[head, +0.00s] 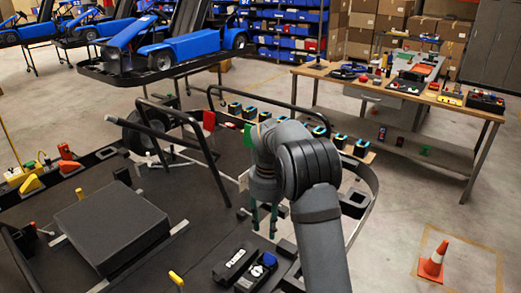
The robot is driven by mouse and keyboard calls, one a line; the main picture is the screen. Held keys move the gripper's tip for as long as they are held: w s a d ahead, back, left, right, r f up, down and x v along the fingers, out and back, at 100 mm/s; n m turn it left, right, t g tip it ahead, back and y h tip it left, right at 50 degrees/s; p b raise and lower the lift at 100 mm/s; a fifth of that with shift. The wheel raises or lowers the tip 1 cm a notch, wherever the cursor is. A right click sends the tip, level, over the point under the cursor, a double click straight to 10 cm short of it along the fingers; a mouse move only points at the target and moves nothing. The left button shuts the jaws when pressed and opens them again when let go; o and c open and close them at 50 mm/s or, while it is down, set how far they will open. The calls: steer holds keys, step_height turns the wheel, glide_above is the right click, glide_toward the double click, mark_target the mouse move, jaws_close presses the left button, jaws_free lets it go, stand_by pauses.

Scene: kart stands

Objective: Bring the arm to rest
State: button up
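My arm rises from the bottom edge, right of centre, and bends over at its dark grey joint. My gripper (264,221) hangs from it, pointing down over the front part of the dark kart stand (215,235). Its two thin green fingers are apart, with a gap between them, and I see nothing held there. Its height above the stand is hard to tell. My arm hides part of the stand's right side.
A black box with a white label (238,262) and a dark block with a blue top (262,266) lie below the gripper. Black bars (205,135) rise behind it. A workbench (400,95) stands at the back right. An orange cone (434,262) stands on the open floor.

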step_height(320, 180, down, 12)
steer(key=shift+r, duration=0.25)
steer(key=shift+w+r+p, duration=0.15)
steer(key=shift+r+p, duration=0.4)
steer(key=shift+p, duration=0.3)
steer(key=shift+r, duration=0.3)
steer(key=shift+f, duration=0.1)
